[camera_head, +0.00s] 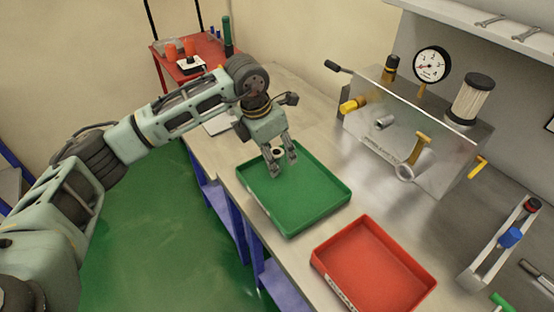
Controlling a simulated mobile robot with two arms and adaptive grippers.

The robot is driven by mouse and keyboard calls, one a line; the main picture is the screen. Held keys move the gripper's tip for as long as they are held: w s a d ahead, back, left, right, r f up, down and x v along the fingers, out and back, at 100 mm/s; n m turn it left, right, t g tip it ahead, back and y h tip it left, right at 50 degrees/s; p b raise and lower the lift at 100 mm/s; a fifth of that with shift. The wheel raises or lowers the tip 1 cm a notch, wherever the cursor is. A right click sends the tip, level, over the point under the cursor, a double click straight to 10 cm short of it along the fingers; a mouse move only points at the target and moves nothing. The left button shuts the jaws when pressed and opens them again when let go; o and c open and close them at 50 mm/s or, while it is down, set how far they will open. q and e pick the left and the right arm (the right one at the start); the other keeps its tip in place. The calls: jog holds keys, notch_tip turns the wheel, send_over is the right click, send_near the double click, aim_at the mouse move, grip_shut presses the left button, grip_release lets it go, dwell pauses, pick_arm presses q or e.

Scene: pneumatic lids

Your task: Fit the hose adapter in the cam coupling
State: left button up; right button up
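My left gripper (283,162) points down over the left part of the green tray (312,208). Its two fingers stand apart. A small, pale, ring-like piece with a dark centre (277,153) shows between the fingers, perhaps the hose adapter; no firm grip on it is visible. The metal panel box (425,158) at the back right carries a short grey metal fitting (383,122) on its sloped front, which may be the cam coupling. A pale ring (404,173) hangs below a yellow handle (421,148) there. My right gripper is out of view.
An empty-looking red tray (372,262) lies in front of the green one. A gauge (431,65) and a filter cylinder (472,98) stand on the box. A metal stand with red and blue parts (505,240) is at right. Bare bench lies between trays and box.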

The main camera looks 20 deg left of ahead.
aim_at(279, 151)
pick_arm(q)
jog(key=c, duration=1.1)
jog(key=shift+r+p, duration=1.35)
jog(key=shift+r, duration=1.3)
jog(key=shift+d, duration=0.1)
